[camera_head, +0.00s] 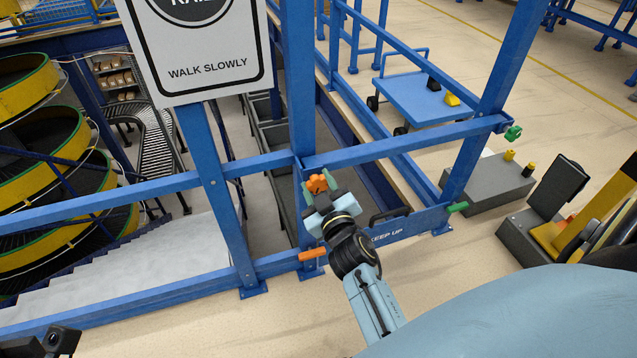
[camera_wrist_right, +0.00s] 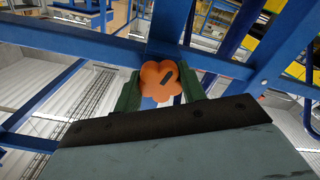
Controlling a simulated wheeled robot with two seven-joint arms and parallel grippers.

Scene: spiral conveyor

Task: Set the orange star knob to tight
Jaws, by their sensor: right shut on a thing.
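The orange star knob (camera_head: 317,184) sits on the blue post of the railing, near the joint with the upper rail. In the right wrist view the knob (camera_wrist_right: 160,80) shows its rounded lobes and a dark slanted mark on its face. My right gripper (camera_head: 319,186) is shut on the knob, with a green finger on each side of it; the fingers (camera_wrist_right: 158,92) also show in the right wrist view. No label for tight is readable. A dark part of my left arm shows at the lower left corner; its fingers cannot be made out.
An orange handle (camera_head: 312,254) sits lower on the post. A "WALK SLOWLY" sign (camera_head: 200,55) stands left. Open floor lies in front.

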